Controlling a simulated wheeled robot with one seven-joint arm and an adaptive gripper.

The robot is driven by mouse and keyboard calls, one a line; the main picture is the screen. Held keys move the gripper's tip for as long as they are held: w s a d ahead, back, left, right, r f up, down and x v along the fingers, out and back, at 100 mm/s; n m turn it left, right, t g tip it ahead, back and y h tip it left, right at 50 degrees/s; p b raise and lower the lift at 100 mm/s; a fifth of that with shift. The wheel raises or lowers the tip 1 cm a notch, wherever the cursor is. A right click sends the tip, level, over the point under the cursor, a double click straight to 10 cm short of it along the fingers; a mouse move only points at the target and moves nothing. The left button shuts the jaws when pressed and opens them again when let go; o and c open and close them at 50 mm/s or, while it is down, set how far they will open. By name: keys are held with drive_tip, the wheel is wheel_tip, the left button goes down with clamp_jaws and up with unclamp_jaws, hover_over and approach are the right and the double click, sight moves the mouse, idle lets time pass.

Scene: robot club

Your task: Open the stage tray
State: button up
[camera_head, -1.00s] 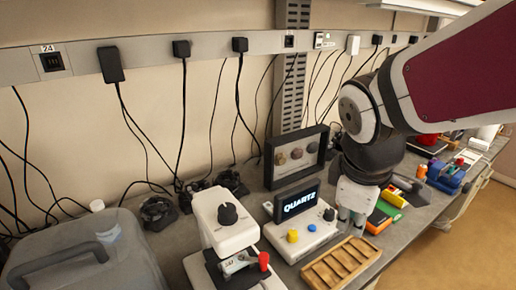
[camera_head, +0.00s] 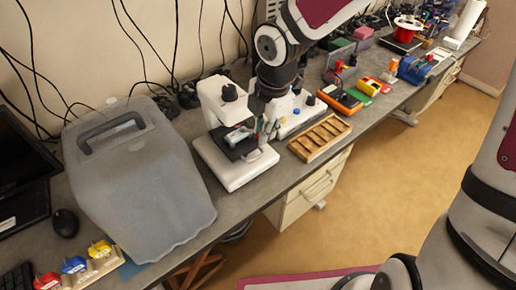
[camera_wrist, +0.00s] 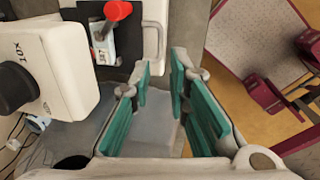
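The white microscope (camera_head: 232,105) stands on the bench, with a black stage (camera_head: 235,145) over its white base (camera_head: 238,170). In the wrist view the dark stage (camera_wrist: 85,15) carries a metal piece with a red knob (camera_wrist: 118,10). A pale loop handle (camera_wrist: 160,42) stands out at the stage's right side. My gripper (camera_wrist: 163,85) is open and empty, its teal-padded fingers apart just below the handle in that picture and not around it. In the head view my gripper (camera_head: 268,128) hangs at the stage's right side; its fingertips are hard to make out.
A wooden slotted tray (camera_head: 320,137) and a white display unit (camera_head: 298,112) stand right of the microscope. A large grey container (camera_head: 140,180) stands left. Cables hang along the wall behind. The floor (camera_head: 360,210) before the bench is open.

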sight(258, 156)
drive_tip(key=f, duration=0.3)
drive_tip(key=w+f+b, duration=0.1)
drive_tip(key=f, duration=0.2)
drive_tip(key=a+f+b, duration=0.1)
drive_tip(key=f, duration=0.3)
drive_tip(key=shift+w+f, duration=0.1)
drive_tip(key=shift+w, duration=0.15)
drive_tip(key=shift+c, duration=0.6)
clamp_jaws()
